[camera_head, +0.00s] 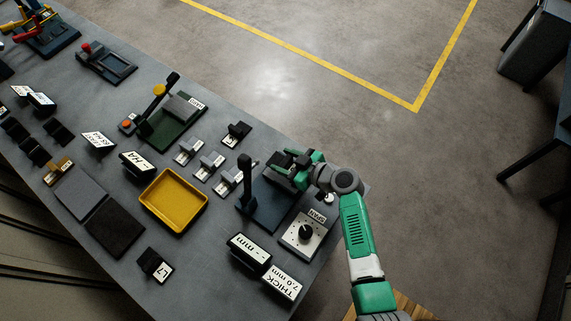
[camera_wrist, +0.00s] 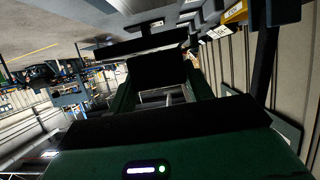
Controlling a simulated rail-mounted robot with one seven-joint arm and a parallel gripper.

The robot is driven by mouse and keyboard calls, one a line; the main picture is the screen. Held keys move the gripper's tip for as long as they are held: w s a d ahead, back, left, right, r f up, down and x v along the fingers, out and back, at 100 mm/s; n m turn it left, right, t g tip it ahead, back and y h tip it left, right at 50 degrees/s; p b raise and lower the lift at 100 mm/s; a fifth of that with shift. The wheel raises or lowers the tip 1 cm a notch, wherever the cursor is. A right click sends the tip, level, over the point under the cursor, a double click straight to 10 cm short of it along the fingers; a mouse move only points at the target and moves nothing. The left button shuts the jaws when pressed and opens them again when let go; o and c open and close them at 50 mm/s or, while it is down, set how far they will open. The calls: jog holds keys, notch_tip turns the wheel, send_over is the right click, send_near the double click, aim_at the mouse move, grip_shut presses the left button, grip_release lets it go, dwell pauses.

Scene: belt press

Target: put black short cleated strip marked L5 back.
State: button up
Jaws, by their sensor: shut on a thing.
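My gripper (camera_head: 285,165) is at the right part of the bench, above a dark blue press-like stand (camera_head: 270,212) with an upright post. It is shut on a dark piece, which shows between the green fingers in the wrist view (camera_wrist: 157,70). The piece looks like a short black strip, but no L5 mark is readable on it and cleats cannot be made out. A small black piece with a tag reading L7 (camera_head: 155,265) lies at the front of the bench.
A yellow tray (camera_head: 174,232) stands mid-bench, beside a dark flat pad (camera_head: 115,228). Several small tagged holders (camera_head: 209,165) stand behind it. A white dial box marked SPAN (camera_head: 303,235) and a THICK sign (camera_head: 281,283) are near my arm. Small black pieces (camera_head: 35,151) lie at left.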

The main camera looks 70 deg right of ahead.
aim_at(286, 168)
jog(key=shift+f+b, duration=0.55)
jog(key=shift+f, duration=2)
jog(key=shift+f+b, duration=0.25)
jog(key=shift+b, duration=0.15)
jog(key=o, duration=1.1)
jog(key=shift+r, duration=0.15)
jog(key=shift+r+p, duration=0.2)
jog(key=shift+p, duration=0.6)
jog(key=v, duration=0.4)
jog(key=shift+f, duration=0.35)
jog(key=shift+s+a+r, duration=0.1)
jog(key=shift+s+r, duration=0.15)
jog(key=shift+s, duration=0.2)
